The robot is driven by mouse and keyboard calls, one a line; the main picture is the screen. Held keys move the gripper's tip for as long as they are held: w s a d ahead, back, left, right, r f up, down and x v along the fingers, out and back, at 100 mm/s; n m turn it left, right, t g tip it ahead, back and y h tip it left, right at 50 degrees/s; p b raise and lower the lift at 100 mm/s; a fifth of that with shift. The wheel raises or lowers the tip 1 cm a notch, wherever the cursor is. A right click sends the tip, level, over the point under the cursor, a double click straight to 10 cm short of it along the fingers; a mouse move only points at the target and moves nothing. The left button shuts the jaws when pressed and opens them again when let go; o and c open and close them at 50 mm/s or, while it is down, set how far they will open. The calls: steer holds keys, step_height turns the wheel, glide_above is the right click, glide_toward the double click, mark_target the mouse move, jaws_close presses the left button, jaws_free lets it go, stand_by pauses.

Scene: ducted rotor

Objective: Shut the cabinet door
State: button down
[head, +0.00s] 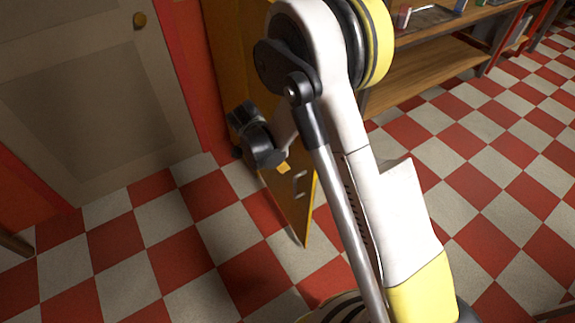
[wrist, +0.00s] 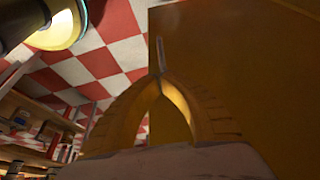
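The yellow-orange cabinet (head: 226,50) stands behind my arm, mostly hidden by it. Its door (head: 300,215) stands open and juts out over the checkered floor, with a small grey handle (head: 299,184) on the face I see. In the wrist view the door's broad face (wrist: 235,70) fills the right side. My gripper (wrist: 160,76) has its two yellow fingers arched together with the tips meeting, close to the door face. A thin grey upright bar, likely the handle (wrist: 160,52), shows just beyond the tips. Whether they touch it I cannot tell. In the head view my arm largely hides the fingers.
A closed grey room door (head: 85,95) with a brass knob is at the left, in a red frame. A wooden shelf bench (head: 425,72) with small items stands at the back right. The red and white floor is clear left of the cabinet door and at the right.

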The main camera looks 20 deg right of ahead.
mark_target(302, 173)
steer(key=b+x, duration=0.3)
steer(key=x, duration=0.4)
steer(key=shift+w+d+f, duration=0.1)
steer(key=shift+f, duration=0.3)
steer(key=d, duration=0.2)
steer(key=d+b, duration=0.1)
steer(key=shift+w+d, duration=0.15)
steer(key=shift+w, duration=0.15)
steer(key=shift+w+d, duration=0.1)
steer(key=shift+d, duration=0.25)
